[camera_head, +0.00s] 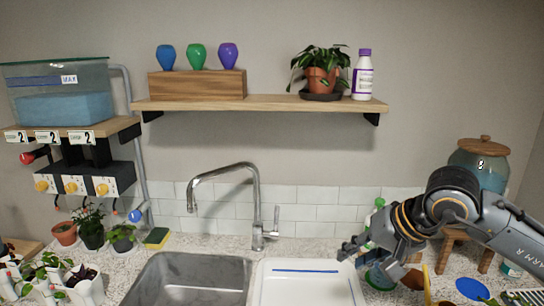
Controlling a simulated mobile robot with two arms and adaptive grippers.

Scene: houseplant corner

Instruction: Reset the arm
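My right arm comes in from the right edge, and its dark grey gripper (358,256) hangs over the counter just right of the white drying tray (305,283). Its fingers look spread, with nothing seen between them. The gripper partly covers small things behind it, among them a green-topped item (379,203) and a green pot or dish (379,279). My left arm and gripper are not in view.
A steel sink (190,285) with a tall faucet (256,205) is left of the tray. A wooden shelf (270,104) holds a potted plant (319,75) and white bottle (362,78).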

